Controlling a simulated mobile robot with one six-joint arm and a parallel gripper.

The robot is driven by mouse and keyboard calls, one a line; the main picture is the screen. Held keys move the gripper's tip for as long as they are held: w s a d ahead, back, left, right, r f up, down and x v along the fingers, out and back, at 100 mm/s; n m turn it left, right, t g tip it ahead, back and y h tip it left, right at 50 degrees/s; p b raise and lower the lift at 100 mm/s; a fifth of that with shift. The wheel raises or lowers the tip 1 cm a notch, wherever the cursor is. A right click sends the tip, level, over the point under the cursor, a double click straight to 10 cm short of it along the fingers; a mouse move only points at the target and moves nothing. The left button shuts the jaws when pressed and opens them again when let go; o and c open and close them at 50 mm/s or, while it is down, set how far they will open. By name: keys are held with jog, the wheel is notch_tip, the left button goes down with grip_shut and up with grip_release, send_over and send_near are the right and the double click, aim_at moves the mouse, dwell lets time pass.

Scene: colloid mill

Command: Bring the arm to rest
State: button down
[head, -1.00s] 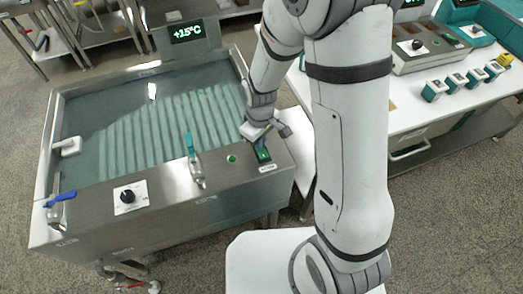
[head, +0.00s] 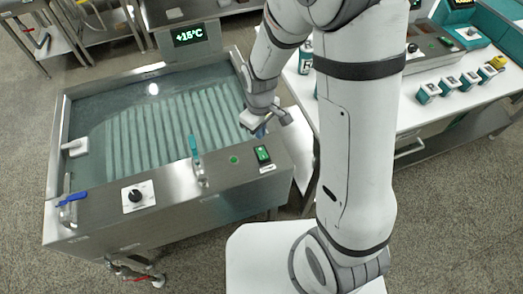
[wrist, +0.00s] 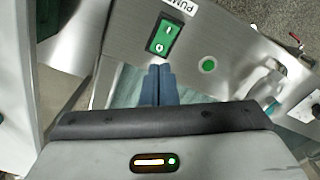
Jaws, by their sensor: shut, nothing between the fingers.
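My gripper (head: 262,130) is above the right edge of the steel water bath, just behind the green pump switch (head: 263,155). In the wrist view the two blue-grey fingertips (wrist: 159,72) are together with nothing between them. The switch (wrist: 163,35) lies ahead of the fingertips and apart from them. My arm comes down from the top of the head view and hides part of the scene behind it.
The bath (head: 85,220) holds water and carries a black knob (head: 135,195), a teal-handled tap (head: 195,147), a blue-handled valve (head: 72,198) and a +15°C display (head: 189,35). A white bench (head: 407,120) with several teal-sided boxes stands right.

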dwell(0.3)
jog(key=s+d+r+m+t, duration=0.1)
jog(key=s+d+r+m, duration=0.3)
jog(key=r, duration=0.5)
jog(key=s+d+r+m+t, duration=0.1)
jog(key=s+d+r+m, duration=0.4)
jog(key=s+d+r, duration=0.3)
notch_tip(320, 180, up, 2)
jog(key=shift+r+t, duration=0.25)
jog(key=shift+t, duration=0.15)
jog(key=shift+s, duration=0.1)
